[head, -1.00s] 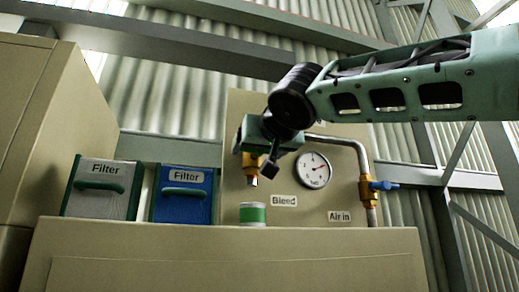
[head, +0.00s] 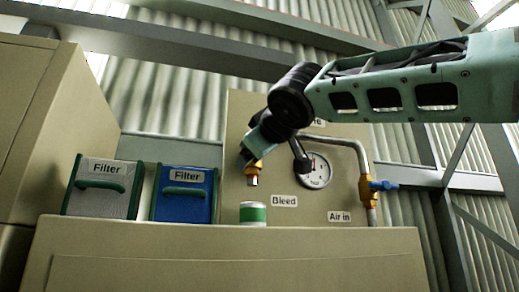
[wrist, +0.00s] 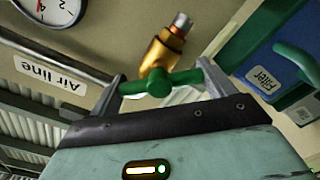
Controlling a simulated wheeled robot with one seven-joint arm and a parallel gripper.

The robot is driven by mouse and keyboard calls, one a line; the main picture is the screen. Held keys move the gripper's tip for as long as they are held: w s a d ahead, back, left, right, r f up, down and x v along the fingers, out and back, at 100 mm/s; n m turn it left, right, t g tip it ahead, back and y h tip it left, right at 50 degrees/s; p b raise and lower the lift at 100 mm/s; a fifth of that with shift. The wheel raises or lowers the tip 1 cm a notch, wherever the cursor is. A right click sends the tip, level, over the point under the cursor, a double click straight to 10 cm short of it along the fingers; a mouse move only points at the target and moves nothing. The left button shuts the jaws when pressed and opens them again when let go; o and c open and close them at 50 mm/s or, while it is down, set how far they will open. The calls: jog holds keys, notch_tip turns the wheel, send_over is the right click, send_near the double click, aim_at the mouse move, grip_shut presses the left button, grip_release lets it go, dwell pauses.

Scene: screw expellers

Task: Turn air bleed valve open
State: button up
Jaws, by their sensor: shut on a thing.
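The bleed valve has a brass body (head: 254,172) with a steel outlet, above the "Bleed" label (head: 284,201) on the beige panel. The brass body (wrist: 157,58) also shows in the wrist view, with its green handle (wrist: 160,84) across it. My gripper (wrist: 163,82) is shut on the green handle, with one finger at each end of it. In the head view my gripper (head: 250,152) is at the valve and hides the handle. A green and white cup (head: 253,214) stands below the outlet.
A pressure gauge (head: 315,176) is right of the valve, partly behind my wrist. The air-in valve with a blue handle (head: 383,186) is farther right. A grey filter box (head: 101,188) and a blue filter box (head: 184,194) stand to the left.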

jog(key=n+p, duration=0.1)
jog(key=n, duration=0.4)
jog(key=shift+n, duration=0.3)
jog(key=shift+f+n+p, duration=0.1)
jog(key=shift+n+p, duration=0.25)
jog(key=shift+n, duration=1.45)
jog(key=o, duration=0.9)
jog(key=shift+s, duration=0.2)
jog(key=b+v, duration=0.6)
jog(key=v, duration=1.1)
jog(key=shift+s, duration=0.15)
